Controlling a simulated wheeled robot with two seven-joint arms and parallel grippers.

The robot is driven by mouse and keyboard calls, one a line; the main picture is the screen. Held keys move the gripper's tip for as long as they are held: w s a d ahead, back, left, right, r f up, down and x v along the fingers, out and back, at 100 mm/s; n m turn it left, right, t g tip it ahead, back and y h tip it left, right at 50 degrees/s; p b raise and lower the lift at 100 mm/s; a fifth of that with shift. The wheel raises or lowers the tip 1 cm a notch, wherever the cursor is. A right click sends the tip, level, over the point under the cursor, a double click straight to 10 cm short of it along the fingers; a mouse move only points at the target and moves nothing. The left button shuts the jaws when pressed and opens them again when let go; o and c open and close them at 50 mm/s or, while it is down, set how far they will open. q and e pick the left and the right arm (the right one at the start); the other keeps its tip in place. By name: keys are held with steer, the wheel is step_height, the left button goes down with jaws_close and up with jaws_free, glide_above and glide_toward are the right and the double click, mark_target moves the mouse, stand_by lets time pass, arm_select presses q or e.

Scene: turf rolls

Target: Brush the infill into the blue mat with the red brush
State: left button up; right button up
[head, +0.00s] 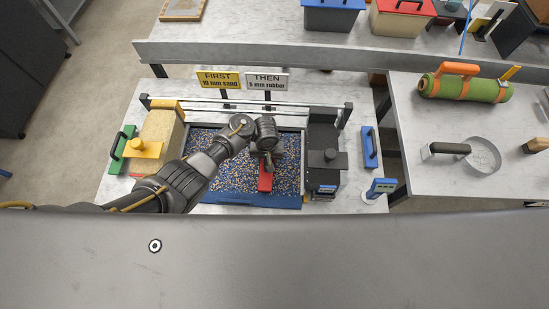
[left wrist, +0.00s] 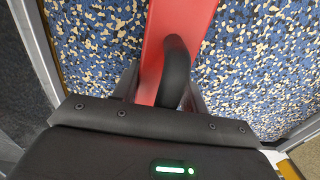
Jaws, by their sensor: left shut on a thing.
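The blue mat (head: 215,180) lies in a framed tray on the table, covered with blue and cream speckled granules; these fill much of the left wrist view (left wrist: 100,50). The red brush (head: 265,181) is over the right half of the mat. My left gripper (head: 268,158) is above it. In the left wrist view the red brush body (left wrist: 178,25) and its black looped handle (left wrist: 175,75) sit between the fingers of my left gripper (left wrist: 160,90), which is shut on the handle. The bristles are hidden. My right gripper is in neither view.
A sand-coloured block bin (head: 160,135) with a yellow knob stands left of the tray, and a black hopper (head: 322,150) stands right. Signs read "FIRST 10 mm sand" (head: 218,80) and "THEN 5 mm rubber" (head: 267,81). A green roll (head: 465,88) and a round sieve (head: 482,155) lie on the right table.

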mark_target(284, 164)
arm_select(q)
steer(key=shift+a, duration=0.25)
steer(key=shift+d, duration=0.1)
steer(key=shift+s+d+b, duration=0.2)
steer(key=shift+d+b, duration=0.6)
steer(key=shift+d, duration=2.35)
